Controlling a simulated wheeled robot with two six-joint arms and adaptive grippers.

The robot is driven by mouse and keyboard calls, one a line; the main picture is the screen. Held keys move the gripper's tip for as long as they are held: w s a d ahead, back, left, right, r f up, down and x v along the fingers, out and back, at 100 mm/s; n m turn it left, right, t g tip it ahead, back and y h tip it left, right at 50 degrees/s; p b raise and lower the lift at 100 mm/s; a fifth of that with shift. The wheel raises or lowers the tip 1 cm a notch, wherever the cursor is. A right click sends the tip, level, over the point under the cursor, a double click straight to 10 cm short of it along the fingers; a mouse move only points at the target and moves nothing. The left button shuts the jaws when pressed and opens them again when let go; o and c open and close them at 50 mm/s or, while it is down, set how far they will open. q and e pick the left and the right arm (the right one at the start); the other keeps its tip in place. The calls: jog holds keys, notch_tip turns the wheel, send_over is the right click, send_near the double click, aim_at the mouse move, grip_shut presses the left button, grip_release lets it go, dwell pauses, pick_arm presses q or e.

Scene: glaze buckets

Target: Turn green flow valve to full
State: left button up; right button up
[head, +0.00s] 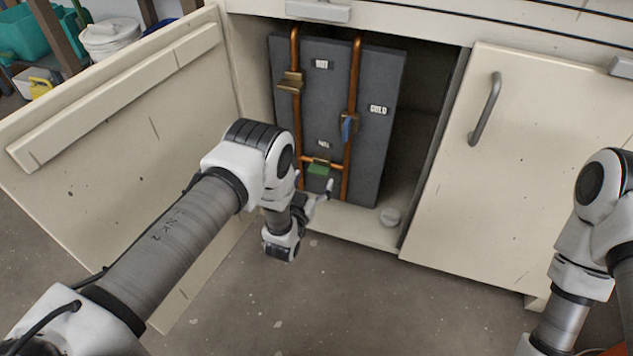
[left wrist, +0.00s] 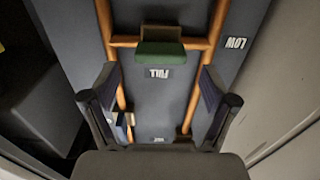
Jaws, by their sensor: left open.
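The green valve handle (head: 318,169) sits on the short copper cross pipe low on the grey panel (head: 375,150) inside the open cabinet. In the left wrist view the green handle (left wrist: 160,52) is a block lying along the cross pipe. A FULL label (left wrist: 153,74) is just below it in that view, and a LOW label (left wrist: 236,43) is off to the right. My left gripper (head: 315,198) is open and empty, in front of and slightly below the handle. In the wrist view its spread fingers (left wrist: 160,88) flank the FULL label, the handle just beyond. My right gripper is out of view.
A brass-coloured handle (head: 291,83) is on the left pipe and a blue handle (head: 348,126) on the right pipe. The open left door (head: 110,110) and the closed right door (head: 530,160) flank the opening.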

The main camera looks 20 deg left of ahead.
aim_at(317, 173)
pick_arm(q)
jog(key=w+b, duration=0.1)
jog(key=w, duration=0.1)
jog(key=shift+w+f, duration=0.15)
jog(key=shift+w, duration=0.4)
jog(key=c, duration=1.2)
jog(key=shift+o, duration=0.2)
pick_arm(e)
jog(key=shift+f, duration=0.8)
